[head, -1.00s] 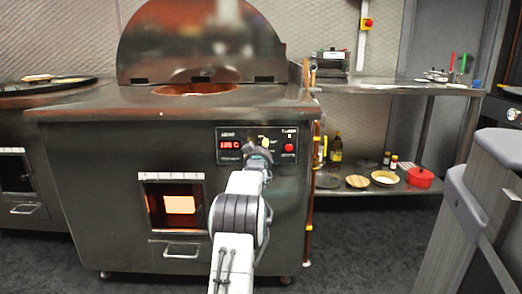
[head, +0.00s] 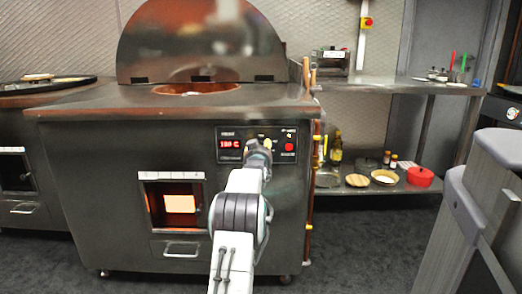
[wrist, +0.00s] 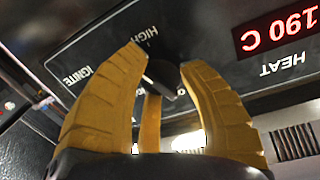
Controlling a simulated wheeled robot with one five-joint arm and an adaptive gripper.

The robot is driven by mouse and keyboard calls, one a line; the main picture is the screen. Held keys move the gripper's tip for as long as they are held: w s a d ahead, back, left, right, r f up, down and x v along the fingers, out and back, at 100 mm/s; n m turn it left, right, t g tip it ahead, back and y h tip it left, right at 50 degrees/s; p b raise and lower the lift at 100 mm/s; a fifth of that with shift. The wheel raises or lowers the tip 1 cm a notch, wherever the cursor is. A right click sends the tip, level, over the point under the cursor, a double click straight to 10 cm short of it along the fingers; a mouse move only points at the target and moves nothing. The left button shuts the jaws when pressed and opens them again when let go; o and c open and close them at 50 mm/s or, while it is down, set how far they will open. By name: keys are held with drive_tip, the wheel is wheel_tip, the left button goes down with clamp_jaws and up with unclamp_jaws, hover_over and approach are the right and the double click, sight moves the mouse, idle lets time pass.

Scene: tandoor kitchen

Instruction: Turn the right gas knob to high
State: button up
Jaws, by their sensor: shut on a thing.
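A dark gas knob (wrist: 164,78) sits on the black control panel (wrist: 210,30) of the tandoor. My gripper (wrist: 163,62) is shut on it, with its yellow fingers around it, and they hide part of it. The HIGH label is just above the knob in the wrist view, and IGNITE is to its left. The pointer on the knob is not clear enough to read. In the head view my gripper (head: 261,143) is at the panel and covers the knob.
The red display (wrist: 277,29) reads 190 C, beside the HEAT label. A red button (head: 289,147) is right of my gripper. The glowing firebox opening (head: 180,204) is below left. A steel shelf (head: 400,88) with utensils stands at the right.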

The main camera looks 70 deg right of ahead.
drive_tip(key=o, duration=0.9)
drive_tip(key=shift+w+r, duration=0.2)
drive_tip(key=shift+r, duration=0.15)
drive_tip(key=o, duration=0.3)
drive_tip(key=shift+f, duration=0.2)
drive_tip(key=shift+s, duration=0.1)
drive_tip(key=shift+a, duration=0.1)
drive_tip(key=v, duration=1.1)
drive_tip(key=shift+a, duration=0.4)
drive_tip(key=shift+s, duration=0.1)
